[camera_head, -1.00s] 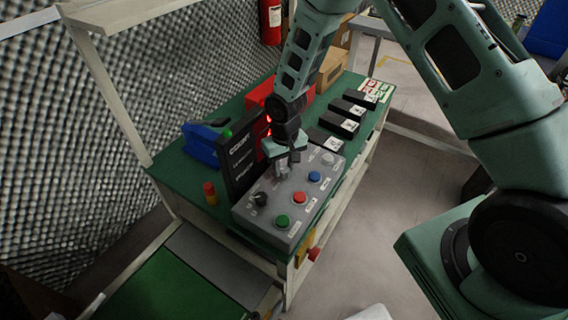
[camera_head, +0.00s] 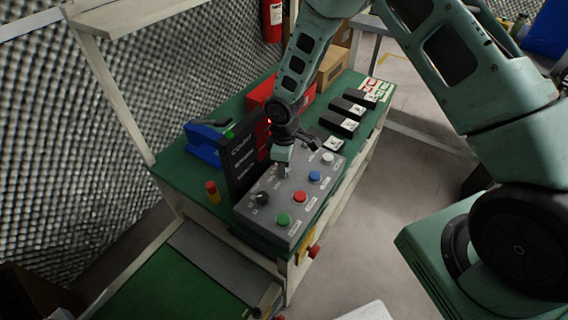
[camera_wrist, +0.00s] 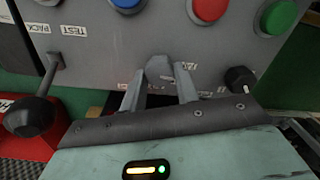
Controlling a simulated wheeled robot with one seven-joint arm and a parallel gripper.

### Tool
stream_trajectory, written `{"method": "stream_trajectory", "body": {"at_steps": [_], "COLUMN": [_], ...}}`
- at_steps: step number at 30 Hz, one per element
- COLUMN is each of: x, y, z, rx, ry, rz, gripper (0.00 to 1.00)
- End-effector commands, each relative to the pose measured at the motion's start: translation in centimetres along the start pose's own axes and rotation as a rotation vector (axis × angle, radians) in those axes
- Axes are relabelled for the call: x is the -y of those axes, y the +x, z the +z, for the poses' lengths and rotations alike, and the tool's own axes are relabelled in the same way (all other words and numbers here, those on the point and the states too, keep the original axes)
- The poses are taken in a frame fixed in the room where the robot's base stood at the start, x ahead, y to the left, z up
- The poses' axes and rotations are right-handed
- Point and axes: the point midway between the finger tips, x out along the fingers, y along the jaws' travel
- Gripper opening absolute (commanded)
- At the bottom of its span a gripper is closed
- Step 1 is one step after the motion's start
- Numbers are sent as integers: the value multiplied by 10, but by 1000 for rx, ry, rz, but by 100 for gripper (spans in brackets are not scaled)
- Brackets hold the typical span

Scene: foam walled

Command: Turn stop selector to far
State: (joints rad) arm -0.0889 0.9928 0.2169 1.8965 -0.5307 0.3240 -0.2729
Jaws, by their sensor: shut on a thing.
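A grey control box (camera_head: 268,222) stands on the green bench. My gripper (camera_head: 283,168) points down at the upper middle of its top face. In the wrist view, my gripper's two fingers (camera_wrist: 160,88) are closed in on a small grey selector knob (camera_wrist: 159,66), which they partly hide. Printed labels lie around it, partly covered and too small to read fully. A separate black knob (camera_head: 262,198) sits at the box's near left corner and also shows in the wrist view (camera_wrist: 240,79).
Green (camera_head: 283,219), red (camera_head: 300,197) and blue (camera_head: 314,176) buttons line the box's right side. A dark sign panel (camera_head: 240,165) stands close on the left. A black-knobbed lever (camera_wrist: 30,116) is near the gripper in the wrist view. Black blocks (camera_head: 336,123) lie farther back.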

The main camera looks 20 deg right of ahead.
Motion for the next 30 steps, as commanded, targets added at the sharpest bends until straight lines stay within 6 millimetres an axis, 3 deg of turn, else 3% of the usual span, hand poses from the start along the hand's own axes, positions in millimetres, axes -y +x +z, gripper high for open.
{"method": "stream_trajectory", "body": {"at_steps": [9,24,25,27,30], "x": [0,0,0,0,0], "y": [0,0,0,0,0], "z": [1,1,1,1,1], "rx": [6,7,7,6,6], "ry": [-107,-124,-124,-124,-124], "rz": [-1,-1,-1,-1,0], "gripper": [8,8,33,52,52]}}
